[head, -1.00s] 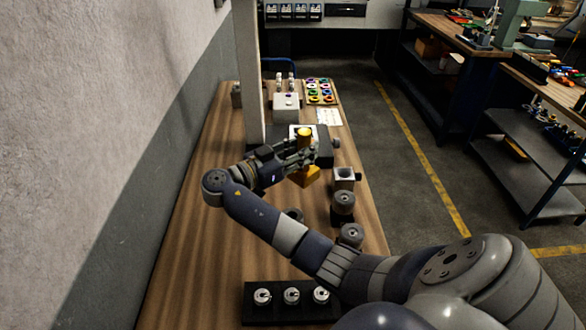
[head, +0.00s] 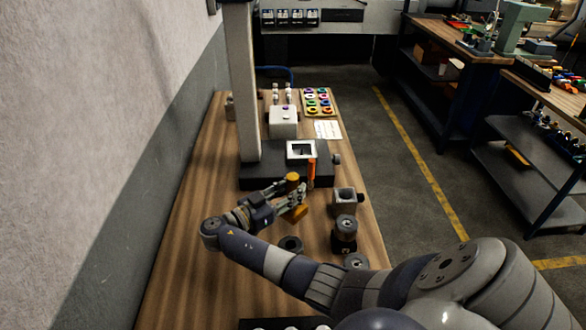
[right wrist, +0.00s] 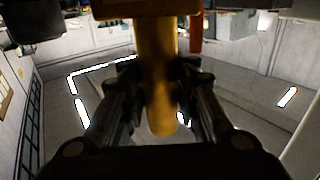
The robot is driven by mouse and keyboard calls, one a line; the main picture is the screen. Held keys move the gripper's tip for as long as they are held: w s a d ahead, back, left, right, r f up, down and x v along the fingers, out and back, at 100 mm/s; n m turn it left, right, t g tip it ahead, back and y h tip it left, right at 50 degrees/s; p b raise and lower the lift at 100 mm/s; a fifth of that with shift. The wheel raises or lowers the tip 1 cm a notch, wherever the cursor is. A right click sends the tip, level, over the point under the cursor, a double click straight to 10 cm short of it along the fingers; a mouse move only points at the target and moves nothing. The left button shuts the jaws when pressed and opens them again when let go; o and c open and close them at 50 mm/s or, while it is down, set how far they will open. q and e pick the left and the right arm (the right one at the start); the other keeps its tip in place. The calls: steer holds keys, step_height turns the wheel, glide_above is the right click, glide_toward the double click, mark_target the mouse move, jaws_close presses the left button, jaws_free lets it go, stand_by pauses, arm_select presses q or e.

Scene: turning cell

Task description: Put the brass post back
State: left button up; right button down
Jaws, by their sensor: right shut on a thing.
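The brass post (head: 292,178) is in my right gripper (head: 291,194), whose fingers are shut around it. In the head view, its rounded top shows above the fingers and a wider orange-gold block (head: 298,212) shows below them. In the right wrist view, the post (right wrist: 155,75) runs between the two fingers. The gripper is in front of a dark stand base (head: 262,180) with a white-framed square plate (head: 301,150). I cannot tell how high the post is above the table. My left gripper is out of view.
An orange upright rod (head: 311,173) stands close right of the gripper. A grey block with an opening (head: 344,202), stacked dark cylinders (head: 345,230) and a dark ring (head: 291,244) are nearby. A tall pale column (head: 243,90) rises behind. The wooden table's left side (head: 180,240) is clear.

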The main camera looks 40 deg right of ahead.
steer(key=shift+w+d+f, duration=0.1)
steer(key=shift+w, duration=0.05)
steer(key=shift+f, duration=2)
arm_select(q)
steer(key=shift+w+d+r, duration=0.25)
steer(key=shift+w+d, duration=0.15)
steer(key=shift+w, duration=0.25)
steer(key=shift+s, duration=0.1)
arm_select(e)
steer(key=c, duration=1.2)
jaws_free()
steer(key=shift+s+f, duration=0.1)
steer(key=shift+s, duration=0.1)
steer(key=shift+c, duration=0.2)
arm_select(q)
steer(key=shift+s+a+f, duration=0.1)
